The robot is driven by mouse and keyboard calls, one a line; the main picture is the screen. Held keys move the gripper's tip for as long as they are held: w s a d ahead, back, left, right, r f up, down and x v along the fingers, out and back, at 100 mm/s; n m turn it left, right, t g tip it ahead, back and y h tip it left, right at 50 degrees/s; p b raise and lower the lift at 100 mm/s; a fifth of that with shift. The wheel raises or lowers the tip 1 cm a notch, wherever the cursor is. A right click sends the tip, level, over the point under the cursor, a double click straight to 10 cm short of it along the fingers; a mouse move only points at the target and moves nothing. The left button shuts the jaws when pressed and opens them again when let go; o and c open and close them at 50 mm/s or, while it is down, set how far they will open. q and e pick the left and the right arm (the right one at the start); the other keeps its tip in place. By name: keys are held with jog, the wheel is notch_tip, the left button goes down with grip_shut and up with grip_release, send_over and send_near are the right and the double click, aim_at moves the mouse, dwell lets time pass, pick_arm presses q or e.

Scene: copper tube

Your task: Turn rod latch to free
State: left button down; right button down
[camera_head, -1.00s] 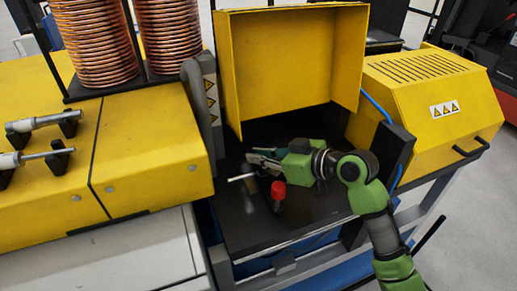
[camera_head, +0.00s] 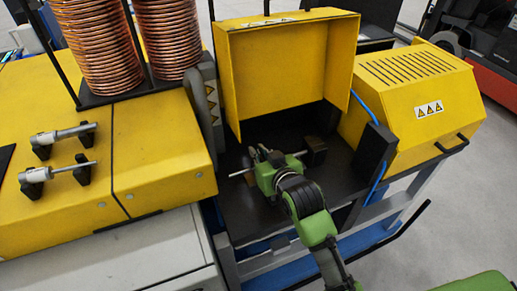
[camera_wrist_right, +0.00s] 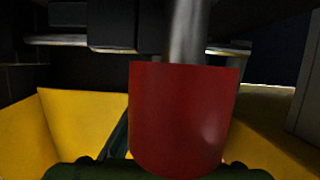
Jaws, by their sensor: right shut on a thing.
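The red latch handle (camera_wrist_right: 185,115) is a red cylinder on a grey metal shaft (camera_wrist_right: 186,32), large in the middle of the right wrist view. In the head view it is hidden by my right gripper (camera_head: 260,157). This green gripper is low over the dark bench inside the open yellow housing, and it is shut on the red handle. A thin pale rod (camera_head: 240,173) sticks out to the left of the gripper. A dark block with a light rod end (camera_head: 314,148) shows to its right. My left gripper is not in view.
The yellow cover (camera_head: 285,65) stands open behind the gripper. A dark upright plate (camera_head: 373,150) and a blue hose bound the right side. Copper coils (camera_head: 90,45) and two rod fittings (camera_head: 63,138) are on the left. The dark bench front (camera_head: 255,222) is clear.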

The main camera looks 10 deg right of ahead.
jog(key=shift+f, duration=0.1)
jog(key=c, duration=2.1)
grip_release()
jog(key=v, duration=1.2)
jog(key=shift+s, duration=0.1)
